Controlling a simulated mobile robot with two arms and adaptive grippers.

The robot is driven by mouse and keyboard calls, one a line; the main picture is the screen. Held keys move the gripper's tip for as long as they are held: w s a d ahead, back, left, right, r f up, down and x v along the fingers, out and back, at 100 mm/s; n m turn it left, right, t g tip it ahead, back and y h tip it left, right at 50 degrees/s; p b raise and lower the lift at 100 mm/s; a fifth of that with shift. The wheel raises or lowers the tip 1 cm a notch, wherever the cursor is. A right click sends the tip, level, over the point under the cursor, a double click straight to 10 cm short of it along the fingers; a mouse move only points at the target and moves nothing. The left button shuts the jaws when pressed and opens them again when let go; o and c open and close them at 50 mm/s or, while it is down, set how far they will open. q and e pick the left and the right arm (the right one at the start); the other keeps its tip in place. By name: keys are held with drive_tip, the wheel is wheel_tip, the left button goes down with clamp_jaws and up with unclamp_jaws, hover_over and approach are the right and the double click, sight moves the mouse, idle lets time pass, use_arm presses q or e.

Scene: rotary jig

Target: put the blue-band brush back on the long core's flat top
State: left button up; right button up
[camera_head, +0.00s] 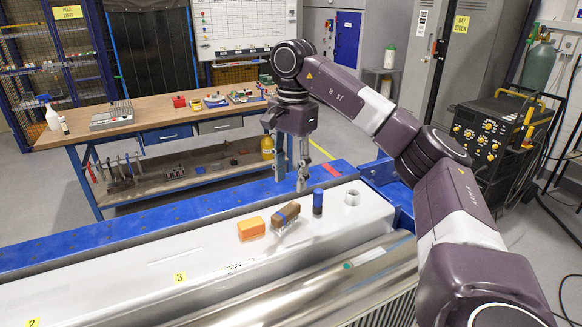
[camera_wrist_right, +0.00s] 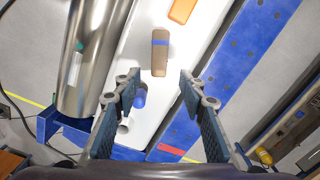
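The blue-band brush (camera_head: 286,213) is a brown block with a blue band and a pale underside. It sits on the flat white top of the long core (camera_head: 135,265), beside an orange block (camera_head: 251,229). In the right wrist view the brush (camera_wrist_right: 159,55) lies lengthwise just beyond my fingertips. My right gripper (camera_head: 291,181) hangs above the far edge of the top, behind the brush. Its fingers (camera_wrist_right: 160,82) are spread with nothing between them gripped. My left gripper is not in view.
A blue cylinder (camera_head: 318,202) and a white ring (camera_head: 352,197) stand right of the brush. A shiny metal roller (camera_head: 355,268) runs along the near side. A blue beam (camera_head: 130,226) lies behind. The white top is clear to the left.

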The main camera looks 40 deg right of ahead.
wheel_tip(320, 180, up, 2)
drive_tip(key=shift+d+r+p, duration=0.1)
drive_tip(key=shift+r+p, duration=0.1)
drive_tip(key=shift+p, duration=0.1)
idle(0.6)
